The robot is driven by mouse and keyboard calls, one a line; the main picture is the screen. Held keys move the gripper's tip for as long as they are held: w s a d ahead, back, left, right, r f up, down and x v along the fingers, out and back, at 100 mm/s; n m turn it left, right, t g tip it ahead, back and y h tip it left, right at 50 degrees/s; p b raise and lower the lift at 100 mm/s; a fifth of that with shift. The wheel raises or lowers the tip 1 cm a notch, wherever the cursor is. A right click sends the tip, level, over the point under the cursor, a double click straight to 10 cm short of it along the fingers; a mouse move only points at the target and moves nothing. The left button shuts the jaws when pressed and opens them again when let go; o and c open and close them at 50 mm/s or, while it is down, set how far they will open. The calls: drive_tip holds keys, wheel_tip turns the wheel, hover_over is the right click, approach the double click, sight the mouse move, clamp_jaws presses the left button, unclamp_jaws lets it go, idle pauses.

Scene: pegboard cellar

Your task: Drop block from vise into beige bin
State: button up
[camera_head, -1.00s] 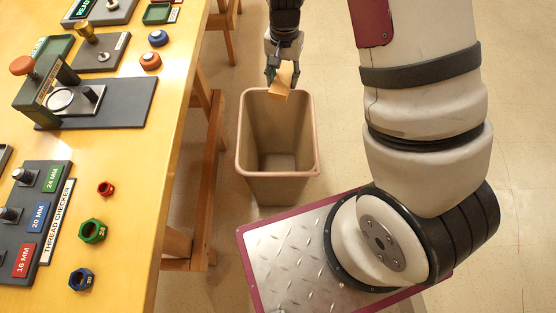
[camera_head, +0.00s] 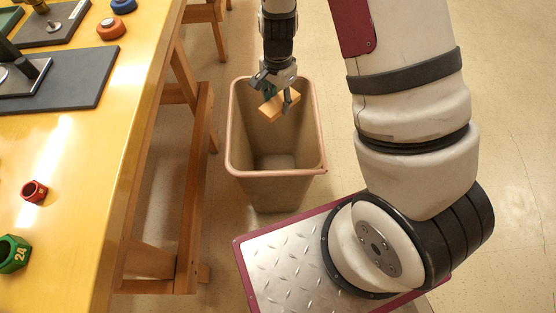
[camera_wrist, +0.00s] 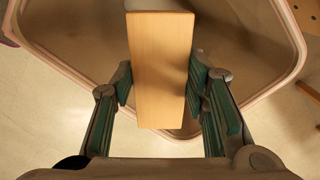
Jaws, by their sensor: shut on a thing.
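My gripper (camera_head: 276,97) is shut on a light wooden block (camera_head: 279,106) and holds it over the far part of the beige bin's opening. The block also shows in the wrist view (camera_wrist: 160,70), pinched between two green-padded fingers. The beige bin (camera_head: 277,187) is tall, open at the top and stands on the floor; its visible inside looks empty. In the wrist view the bin's rim (camera_wrist: 75,74) runs around beneath the block. No vise is plainly visible in these views.
A yellow wooden workbench (camera_head: 90,190) stands left of the bin, with a red nut (camera_head: 34,191), a green nut (camera_head: 13,253) and an orange knob (camera_head: 111,28) on it. Its wooden legs (camera_head: 195,190) come close to the bin. Floor beyond the bin is clear.

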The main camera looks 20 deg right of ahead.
drive_tip(key=shift+f+b, duration=2.1)
drive_tip(key=shift+f, duration=0.65)
drive_tip(key=o, duration=1.2)
drive_tip(key=shift+r, duration=0.1)
wheel_tip(320, 180, up, 11)
drive_tip(key=shift+f, duration=0.2)
drive_tip(key=shift+r, duration=0.7)
